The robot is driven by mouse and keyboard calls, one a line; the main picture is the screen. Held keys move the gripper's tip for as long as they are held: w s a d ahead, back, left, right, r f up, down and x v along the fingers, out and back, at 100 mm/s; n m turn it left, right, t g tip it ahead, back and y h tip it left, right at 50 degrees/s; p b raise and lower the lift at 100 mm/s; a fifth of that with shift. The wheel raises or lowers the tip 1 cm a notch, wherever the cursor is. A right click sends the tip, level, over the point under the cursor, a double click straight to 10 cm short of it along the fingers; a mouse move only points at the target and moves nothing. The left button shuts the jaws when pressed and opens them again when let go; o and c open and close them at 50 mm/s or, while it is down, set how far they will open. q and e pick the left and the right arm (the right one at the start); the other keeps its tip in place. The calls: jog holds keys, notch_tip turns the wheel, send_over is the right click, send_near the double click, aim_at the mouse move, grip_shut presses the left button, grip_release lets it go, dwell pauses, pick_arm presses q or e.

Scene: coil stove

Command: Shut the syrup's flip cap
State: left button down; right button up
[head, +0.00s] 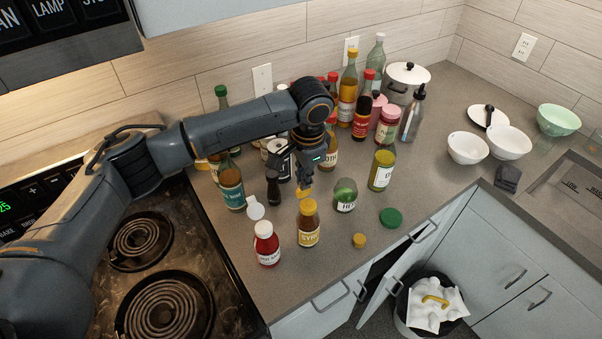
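The syrup bottle (308,230) stands upright on the counter near its front edge, amber with a yellow label. Its yellow flip cap is on top, and the lid (305,193) stands raised above the cap's base. My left gripper (289,178) hangs just behind and above the lid, fingers pointing down. Its fingers look spread, with nothing seen held between them. The fingertip nearest the lid overlaps it in the picture; I cannot tell whether they touch. My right gripper is out of view.
A red bottle with a raised white lid (266,243) stands left of the syrup. A green-lidless jar (345,196), a green lid (391,218) and a small yellow cap (359,241) are to the right. Several bottles crowd behind. The coil stove (190,260) is at left.

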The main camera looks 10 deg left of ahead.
pick_arm(q)
jog(key=s+d+t+y, duration=0.2)
jog(key=t+y, duration=0.1)
jog(key=shift+s+f+t, duration=0.2)
jog(key=shift+f+t, duration=0.1)
jog(key=shift+f, duration=0.05)
notch_tip(320, 180, down, 5)
jog(key=s+d+t+y, duration=0.2)
jog(key=s+t+y, duration=0.1)
jog(key=t+y, duration=0.4)
jog(key=shift+d+t, duration=0.35)
jog(key=shift+t, duration=0.35)
jog(key=c, duration=1.5)
grip_release()
notch_tip(320, 180, up, 10)
jog(key=shift+f, duration=0.1)
